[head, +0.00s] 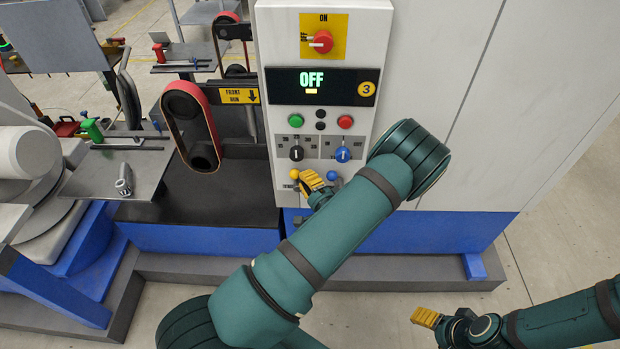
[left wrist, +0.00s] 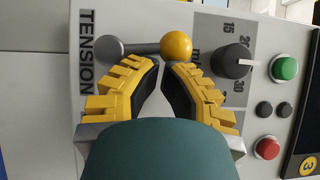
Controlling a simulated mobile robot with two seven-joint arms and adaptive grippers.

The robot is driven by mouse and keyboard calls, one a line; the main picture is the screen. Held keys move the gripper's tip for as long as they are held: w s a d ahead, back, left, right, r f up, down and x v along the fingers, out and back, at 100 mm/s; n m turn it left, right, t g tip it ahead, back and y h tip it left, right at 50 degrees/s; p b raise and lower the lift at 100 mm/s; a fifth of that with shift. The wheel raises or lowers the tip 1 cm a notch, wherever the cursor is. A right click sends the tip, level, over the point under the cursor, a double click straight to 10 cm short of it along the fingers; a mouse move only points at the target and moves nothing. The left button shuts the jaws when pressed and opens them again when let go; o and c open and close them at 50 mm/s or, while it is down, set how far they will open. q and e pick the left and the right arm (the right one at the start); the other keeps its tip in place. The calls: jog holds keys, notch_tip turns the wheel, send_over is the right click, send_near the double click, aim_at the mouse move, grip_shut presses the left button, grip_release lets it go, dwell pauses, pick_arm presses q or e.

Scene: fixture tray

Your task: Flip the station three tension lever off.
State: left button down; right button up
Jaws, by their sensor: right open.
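The tension lever has a yellow ball (left wrist: 176,46) and a grey arm (left wrist: 137,48), and lies beside the word TENSION in the left wrist view. Its ball points toward the black dial, which is upward on the panel. In the head view its yellow ball (head: 294,174) shows just left of my left gripper (head: 311,182). My left gripper's yellow fingertips (left wrist: 160,66) nearly meet, right beside the lever, with nothing seen between them; contact cannot be told. My right gripper (head: 426,318) is open, low at the right, away from the panel.
The station three panel has a display (head: 318,86) reading OFF, a red knob (head: 321,41), a black dial (head: 296,153) and a blue dial (head: 343,154). A blue ball (head: 332,175) sits right of my left gripper. A belt unit (head: 186,125) stands to the left.

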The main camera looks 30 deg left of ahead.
pick_arm(q)
jog(key=shift+s+a+r+n+g+h, duration=0.2)
jog(key=shift+s+a+n+g+h, duration=0.25)
jog(key=shift+n, duration=0.45)
jog(key=shift+a, duration=0.25)
jog(key=d, duration=0.1)
jog(key=w+d+b, duration=0.1)
jog(key=d, duration=0.1)
jog(key=shift+w+d+r, duration=0.1)
jog(key=shift+w+d, duration=0.25)
jog(key=v, duration=1)
jog(key=shift+s, duration=0.25)
